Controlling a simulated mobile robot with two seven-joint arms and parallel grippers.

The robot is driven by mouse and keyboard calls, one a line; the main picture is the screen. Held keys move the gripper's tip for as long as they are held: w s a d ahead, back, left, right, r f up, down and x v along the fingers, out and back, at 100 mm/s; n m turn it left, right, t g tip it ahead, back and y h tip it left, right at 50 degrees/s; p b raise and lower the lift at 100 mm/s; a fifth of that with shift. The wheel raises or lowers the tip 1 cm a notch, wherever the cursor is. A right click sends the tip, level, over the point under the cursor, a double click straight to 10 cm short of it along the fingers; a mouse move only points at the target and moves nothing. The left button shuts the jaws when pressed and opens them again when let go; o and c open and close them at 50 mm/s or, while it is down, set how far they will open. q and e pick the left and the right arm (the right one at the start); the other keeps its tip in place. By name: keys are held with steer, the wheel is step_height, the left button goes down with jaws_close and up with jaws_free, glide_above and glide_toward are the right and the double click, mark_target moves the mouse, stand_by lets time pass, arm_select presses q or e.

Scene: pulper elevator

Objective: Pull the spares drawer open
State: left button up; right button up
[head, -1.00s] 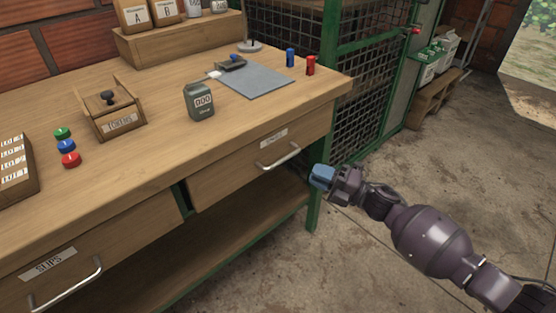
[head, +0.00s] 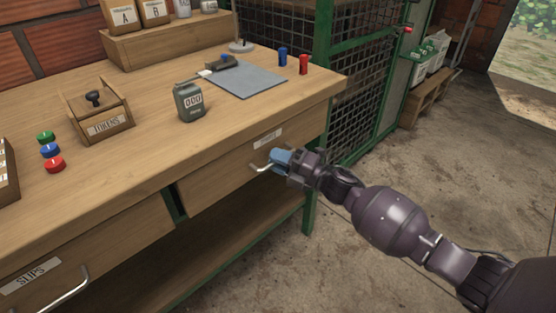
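The spares drawer (head: 215,185) is the right-hand drawer under the bench top, with a small pale label (head: 267,138) too blurred to read. Its front sits flush with the bench. Its metal bar handle (head: 257,168) shows at its left end; the right part is hidden behind my gripper. My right gripper (head: 277,160), with blue fingertips, is at the handle's right part, in front of the drawer. I cannot tell whether the fingers are closed around the bar. My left gripper is not in view.
A slips drawer (head: 105,250) with its own handle is at the lower left. On the bench top (head: 150,150) stand a tokens box (head: 105,126), a grey-green counter (head: 188,101), coloured discs and a blue-grey mat (head: 247,80). A green mesh cage (head: 350,85) stands behind. The floor at right is clear.

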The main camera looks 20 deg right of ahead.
steer(key=shift+c, duration=0.3)
jaws_close()
steer(key=shift+s, duration=0.15)
arm_select(q)
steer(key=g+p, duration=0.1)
steer(key=p, duration=0.3)
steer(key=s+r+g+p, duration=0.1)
steer(key=p, duration=0.2)
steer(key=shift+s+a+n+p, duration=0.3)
steer(key=shift+p, duration=0.1)
arm_select(e)
steer(key=s+d, duration=0.4)
steer(key=s, duration=0.6)
steer(key=s+d, duration=0.3)
steer(key=s, duration=0.8)
steer(key=s+d, duration=0.4)
steer(key=s, duration=0.7)
steer(key=shift+d, duration=0.35)
steer(key=shift+o, duration=0.3)
jaws_free()
